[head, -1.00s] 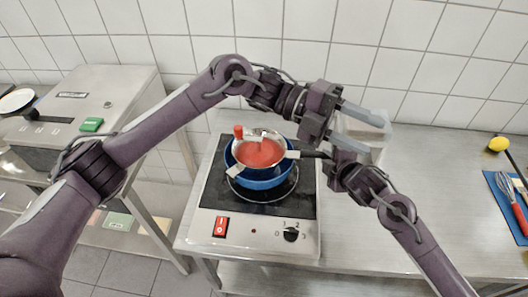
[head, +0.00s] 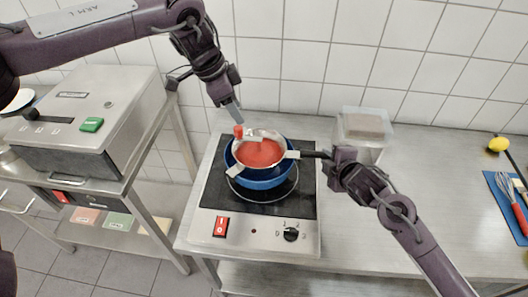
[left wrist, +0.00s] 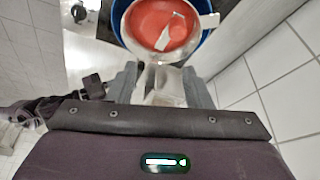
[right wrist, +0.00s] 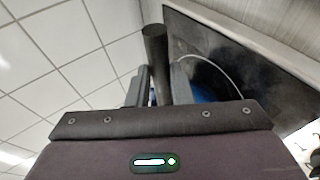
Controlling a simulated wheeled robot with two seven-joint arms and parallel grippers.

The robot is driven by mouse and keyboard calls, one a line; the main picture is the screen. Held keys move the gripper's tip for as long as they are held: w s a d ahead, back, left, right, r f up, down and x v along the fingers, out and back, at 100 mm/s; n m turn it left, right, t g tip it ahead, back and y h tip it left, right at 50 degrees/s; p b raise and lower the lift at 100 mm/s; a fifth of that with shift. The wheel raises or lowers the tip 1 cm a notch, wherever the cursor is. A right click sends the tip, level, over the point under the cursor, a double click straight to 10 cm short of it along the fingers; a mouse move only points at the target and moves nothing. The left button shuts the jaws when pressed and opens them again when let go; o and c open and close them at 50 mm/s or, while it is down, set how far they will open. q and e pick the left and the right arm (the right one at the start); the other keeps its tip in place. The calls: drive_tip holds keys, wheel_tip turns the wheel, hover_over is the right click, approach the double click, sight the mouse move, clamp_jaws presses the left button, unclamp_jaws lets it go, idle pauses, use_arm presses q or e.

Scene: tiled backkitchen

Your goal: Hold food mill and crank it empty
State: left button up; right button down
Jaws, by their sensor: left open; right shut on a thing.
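The metal food mill (head: 270,136), filled with red sauce (head: 259,154), rests over a blue pot (head: 263,183) on the hotplate. Its crank has a red knob (head: 238,130) at the upper left of the bowl. My left gripper (head: 235,114) points down just above the knob, open; in the left wrist view its open fingers (left wrist: 160,86) are below the mill bowl (left wrist: 151,54). My right gripper (head: 328,158) is shut on the mill's black handle (head: 307,154); the dark handle (right wrist: 155,50) shows between its fingers in the right wrist view.
The hotplate (head: 217,185) stands on a steel table. A clear container (head: 364,130) with a brownish block is behind my right gripper. A steel machine (head: 84,120) stands left. A lemon (head: 498,144) and a blue board with utensils (head: 500,190) lie at the far right.

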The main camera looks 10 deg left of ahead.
sight(238, 127)
use_arm(q)
drive_tip(key=shift+n+y, duration=0.4)
drive_tip(key=shift+n, duration=0.5)
drive_tip(key=shift+w+a+f, duration=0.1)
drive_tip(key=shift+w+f, duration=0.2)
drive_tip(key=shift+f, duration=0.9)
drive_tip(key=shift+w+a+f, duration=0.15)
drive_tip(key=shift+w+f, duration=0.2)
drive_tip(key=shift+f, duration=0.9)
drive_tip(key=shift+w+a+f, duration=0.1)
drive_tip(key=shift+w+f, duration=0.2)
drive_tip(key=shift+f, duration=0.9)
drive_tip(key=c, duration=0.9)
drive_tip(key=shift+c, duration=0.2)
